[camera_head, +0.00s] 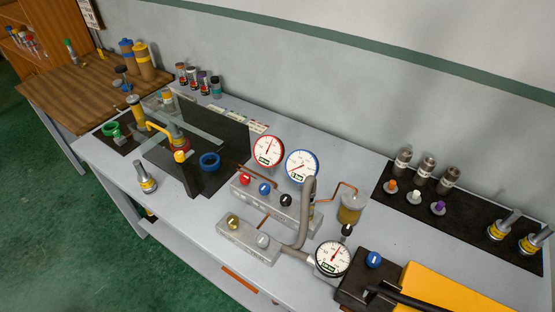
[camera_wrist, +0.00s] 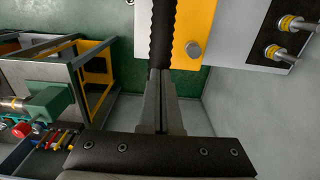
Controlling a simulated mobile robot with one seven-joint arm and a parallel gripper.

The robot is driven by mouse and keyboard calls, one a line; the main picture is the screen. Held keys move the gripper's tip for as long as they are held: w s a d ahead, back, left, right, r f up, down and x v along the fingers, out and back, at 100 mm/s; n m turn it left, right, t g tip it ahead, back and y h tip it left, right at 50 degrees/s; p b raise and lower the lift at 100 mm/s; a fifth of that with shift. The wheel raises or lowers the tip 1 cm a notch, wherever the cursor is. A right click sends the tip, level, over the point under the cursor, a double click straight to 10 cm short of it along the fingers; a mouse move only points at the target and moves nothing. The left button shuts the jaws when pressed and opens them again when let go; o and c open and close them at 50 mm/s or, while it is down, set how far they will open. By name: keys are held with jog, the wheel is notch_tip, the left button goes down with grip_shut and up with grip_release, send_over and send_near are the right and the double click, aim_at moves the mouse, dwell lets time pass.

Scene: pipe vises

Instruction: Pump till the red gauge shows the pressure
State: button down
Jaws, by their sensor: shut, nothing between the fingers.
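The red-rimmed gauge (camera_head: 268,150) stands behind the valve block at the middle of the bench; its red needle points up and slightly right, and its numbers are too small to read. The pump (camera_head: 357,289) sits at the front edge with a blue knob (camera_head: 374,260) on top and a black lever (camera_head: 405,299) running off to the lower right. My gripper (camera_wrist: 160,75) is shut and empty in the wrist view. Its fingertips are close to a black ribbed grip (camera_wrist: 163,35); I cannot tell whether they touch. My gripper does not show in the head view.
A blue-rimmed gauge (camera_head: 301,165) and a black-rimmed gauge (camera_head: 332,258) stand nearby. The valve block carries red (camera_head: 245,179), blue (camera_head: 265,188) and black knobs. A yellow panel (camera_head: 445,289) lies beside the pump. A black mat (camera_head: 460,215) with fittings lies at right.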

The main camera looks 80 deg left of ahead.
jog(key=shift+w+d+f+b, duration=0.2)
jog(key=shift+f+b, duration=0.4)
jog(key=shift+f, duration=0.4)
jog(key=shift+w+d+f+b, duration=0.15)
jog(key=shift+f+b, duration=0.4)
jog(key=shift+f, duration=0.4)
jog(key=shift+w+d+f+b, duration=0.2)
jog(key=shift+f+b, duration=0.4)
jog(key=shift+f, duration=0.4)
jog(key=shift+s+f, duration=0.1)
jog(key=shift+w+d+f+b, duration=0.15)
jog(key=shift+f+b, duration=0.35)
jog(key=shift+f, duration=0.25)
jog(key=shift+w+d+f+b, duration=0.1)
jog(key=shift+f+b, duration=0.4)
jog(key=shift+f, duration=0.25)
jog(key=shift+w+d+f+b, duration=0.15)
jog(key=shift+f+b, duration=0.35)
jog(key=shift+f, duration=0.4)
jog(key=shift+w+d+f+b, duration=0.1)
jog(key=shift+f+b, duration=0.65)
jog(key=shift+f, duration=0.3)
jog(key=shift+w+d+f+b, duration=0.1)
jog(key=shift+f+b, duration=0.6)
jog(key=shift+f, duration=0.3)
jog(key=shift+s+f, duration=0.1)
jog(key=shift+f, duration=0.1)
